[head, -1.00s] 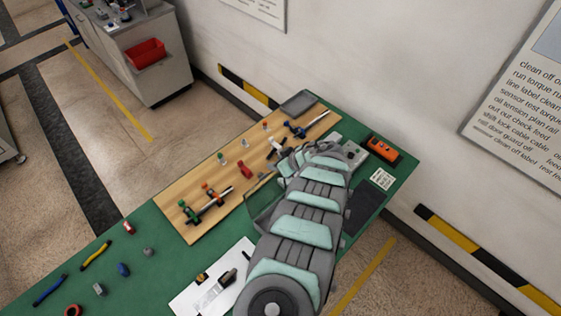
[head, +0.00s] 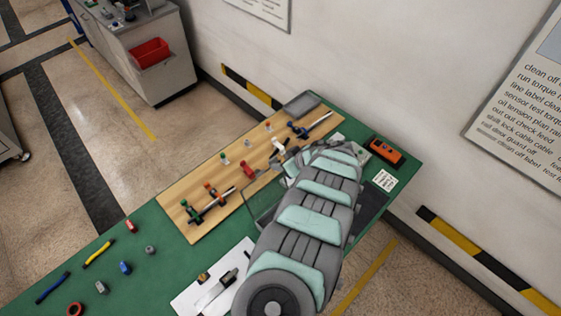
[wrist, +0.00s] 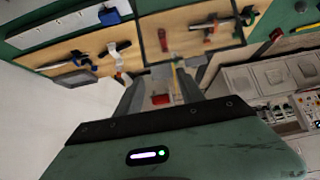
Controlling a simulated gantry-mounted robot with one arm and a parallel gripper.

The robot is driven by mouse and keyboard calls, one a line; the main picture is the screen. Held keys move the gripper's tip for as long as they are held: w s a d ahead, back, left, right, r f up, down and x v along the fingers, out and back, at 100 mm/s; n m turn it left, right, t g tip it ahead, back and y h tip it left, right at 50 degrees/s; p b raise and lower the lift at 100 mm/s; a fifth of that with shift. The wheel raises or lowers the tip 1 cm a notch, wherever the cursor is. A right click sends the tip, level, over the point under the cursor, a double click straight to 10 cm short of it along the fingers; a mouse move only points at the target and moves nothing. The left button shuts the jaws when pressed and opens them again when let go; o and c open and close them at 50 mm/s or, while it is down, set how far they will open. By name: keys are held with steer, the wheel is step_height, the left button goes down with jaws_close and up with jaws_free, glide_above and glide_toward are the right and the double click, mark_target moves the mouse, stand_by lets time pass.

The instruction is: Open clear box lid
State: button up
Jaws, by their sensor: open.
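The clear box (head: 263,202) stands on the green bench beside the wooden board, in the head view. Only its see-through left side shows; my grey and mint arm covers the rest, so I cannot tell how its lid sits. My gripper is hidden behind the arm in the head view. In the wrist view my gripper (wrist: 160,76) has its two grey fingers apart, with nothing seen held between them. I cannot make out the box lid clearly there, or tell whether a finger touches it.
The wooden board (head: 178,192) carries several toggle clamps and pegs. An orange device (head: 385,151) and a label card (head: 383,181) lie right of my arm. A white sheet (head: 190,296) lies at the front. Loose tools and small parts lie on the green bench (head: 165,262) to the left.

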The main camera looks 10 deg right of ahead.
steer(key=v, duration=0.8)
steer(key=shift+s+r+p, duration=0.2)
steer(key=shift+r+p, duration=0.1)
steer(key=shift+r, duration=0.05)
steer(key=shift+c, duration=0.2)
